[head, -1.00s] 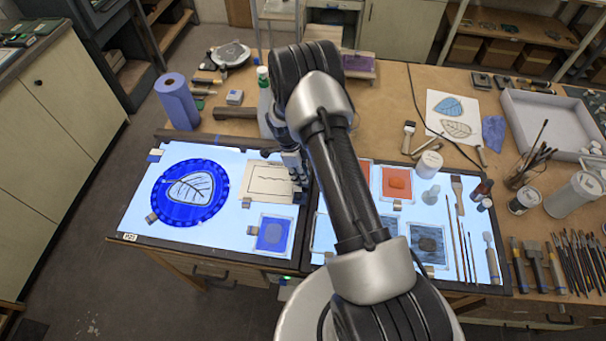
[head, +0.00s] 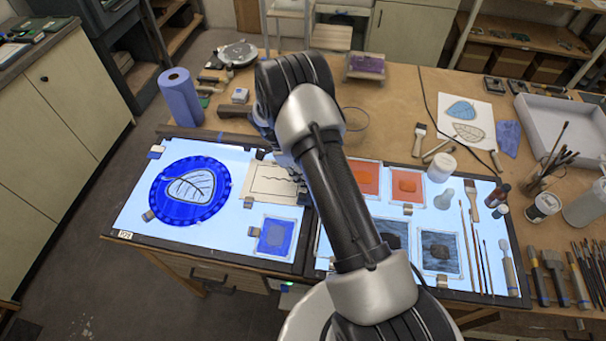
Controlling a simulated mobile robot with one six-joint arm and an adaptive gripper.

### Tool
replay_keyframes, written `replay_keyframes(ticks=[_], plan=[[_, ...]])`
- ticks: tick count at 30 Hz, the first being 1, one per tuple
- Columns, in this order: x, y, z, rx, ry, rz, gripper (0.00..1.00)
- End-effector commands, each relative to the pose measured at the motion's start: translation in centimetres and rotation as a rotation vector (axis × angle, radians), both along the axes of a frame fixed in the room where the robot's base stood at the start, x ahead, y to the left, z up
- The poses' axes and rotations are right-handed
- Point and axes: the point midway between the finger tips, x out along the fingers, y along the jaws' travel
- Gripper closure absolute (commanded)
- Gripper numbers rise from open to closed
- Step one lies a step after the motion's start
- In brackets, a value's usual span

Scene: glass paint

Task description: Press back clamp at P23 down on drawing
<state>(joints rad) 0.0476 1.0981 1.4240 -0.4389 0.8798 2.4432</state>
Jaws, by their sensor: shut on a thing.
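The drawing (head: 272,184) is a cream sheet with a dark wavy line, lying on the left light panel (head: 215,222). A small tan clamp (head: 248,203) sits at its left edge. My gripper (head: 299,186) is low at the drawing's right side, mostly hidden by my own arm. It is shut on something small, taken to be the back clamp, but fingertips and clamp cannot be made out. Whether it touches the drawing cannot be told.
A blue round glass piece with a leaf (head: 190,192) lies left of the drawing, and a blue square (head: 272,236) in front. Orange squares (head: 408,185) and brushes lie on the right panel. A clear round dish (head: 355,118) stands behind my arm.

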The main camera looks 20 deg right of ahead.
Motion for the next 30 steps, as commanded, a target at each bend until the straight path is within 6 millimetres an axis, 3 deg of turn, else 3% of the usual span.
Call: replay_keyframes(ticks=[5,16,20,30], plan=[[-0.1,0.0,-0.1,0.002,0.001,-0.001,0.73],[0.1,0.2,0.5,0.001,-0.001,0.0,0.73],[0.6,0.8,2.2,0.001,-0.004,0.0,0.73],[2.0,3.0,8.7,0.001,-0.003,0.001,0.73]])
